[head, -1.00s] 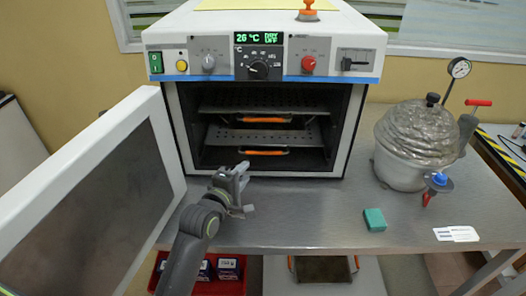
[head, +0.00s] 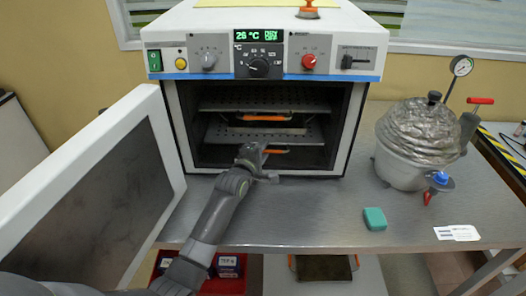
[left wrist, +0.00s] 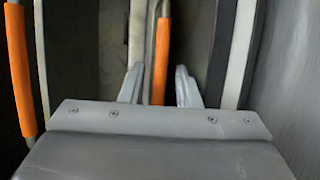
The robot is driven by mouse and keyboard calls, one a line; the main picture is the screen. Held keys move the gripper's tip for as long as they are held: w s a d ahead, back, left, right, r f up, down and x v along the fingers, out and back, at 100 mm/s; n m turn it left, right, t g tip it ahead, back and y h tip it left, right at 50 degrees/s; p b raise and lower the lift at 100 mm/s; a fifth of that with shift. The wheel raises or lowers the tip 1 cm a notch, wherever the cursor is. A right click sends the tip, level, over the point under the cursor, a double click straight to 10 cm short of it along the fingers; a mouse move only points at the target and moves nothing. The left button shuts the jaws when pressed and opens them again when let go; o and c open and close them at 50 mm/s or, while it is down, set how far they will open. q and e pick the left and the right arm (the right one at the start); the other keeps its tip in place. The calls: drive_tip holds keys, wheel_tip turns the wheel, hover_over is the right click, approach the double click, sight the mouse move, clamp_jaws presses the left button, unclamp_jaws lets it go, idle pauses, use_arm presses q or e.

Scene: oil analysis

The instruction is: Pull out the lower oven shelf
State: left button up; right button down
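The oven (head: 365,110) stands on the bench with its door open to the left. Inside, the lower oven shelf (head: 217,133) is a perforated metal plate with an orange handle (head: 280,151) at its front. My left gripper (head: 260,160) is at the oven mouth, in front of this handle and covering part of it. In the left wrist view, the left gripper (left wrist: 158,88) is open, with an orange handle (left wrist: 160,62) lying between its fingers; contact cannot be told. My right gripper is not in view.
The upper shelf (head: 215,103) with its own orange handle (head: 262,118) is just above. The open door (head: 85,190) stands left of my arm. A foil-covered pot (head: 405,150) and a teal block (head: 375,219) are on the bench at right.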

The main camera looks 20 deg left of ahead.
use_arm(q)
drive_tip(key=shift+w, duration=0.1)
clamp_jaws()
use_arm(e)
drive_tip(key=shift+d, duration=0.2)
